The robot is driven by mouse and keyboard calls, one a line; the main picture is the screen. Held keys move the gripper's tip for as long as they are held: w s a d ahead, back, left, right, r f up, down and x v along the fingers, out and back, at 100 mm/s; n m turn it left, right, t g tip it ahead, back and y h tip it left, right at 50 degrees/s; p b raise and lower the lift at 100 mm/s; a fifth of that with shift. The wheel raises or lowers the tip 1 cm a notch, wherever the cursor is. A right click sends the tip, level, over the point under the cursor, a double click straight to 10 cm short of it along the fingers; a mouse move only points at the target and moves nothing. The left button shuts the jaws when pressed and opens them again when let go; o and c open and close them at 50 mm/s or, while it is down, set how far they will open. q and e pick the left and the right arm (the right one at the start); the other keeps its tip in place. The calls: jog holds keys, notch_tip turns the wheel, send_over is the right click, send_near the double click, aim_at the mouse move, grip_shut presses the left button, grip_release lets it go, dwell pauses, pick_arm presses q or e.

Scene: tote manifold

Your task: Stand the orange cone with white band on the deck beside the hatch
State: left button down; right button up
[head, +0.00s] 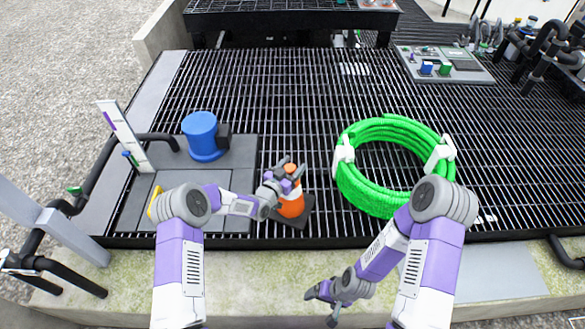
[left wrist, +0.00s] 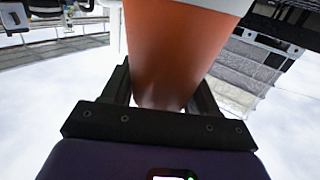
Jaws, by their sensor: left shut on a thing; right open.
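The orange cone with a white band (head: 291,206) is upright at the right edge of the grey hatch plates (head: 238,160), its dark square base over the black grating. I cannot tell whether the base touches the deck. My left gripper (head: 288,172) is shut on the cone near its top. In the left wrist view the orange cone (left wrist: 178,45) fills the space between the two dark fingers (left wrist: 160,95), with part of its white band at the top edge. My right gripper (head: 322,300) is open and empty, low over the concrete front ledge.
A blue cylinder (head: 203,135) stands on the grey plates. A coiled green hose (head: 385,125) with white clips lies right of the cone. A white marked post (head: 122,135) and black pipe (head: 90,170) stand at left. Grating behind the cone is clear.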

pick_arm(q)
jog(key=shift+r, duration=0.15)
jog(key=shift+c, duration=1.4)
grip_release()
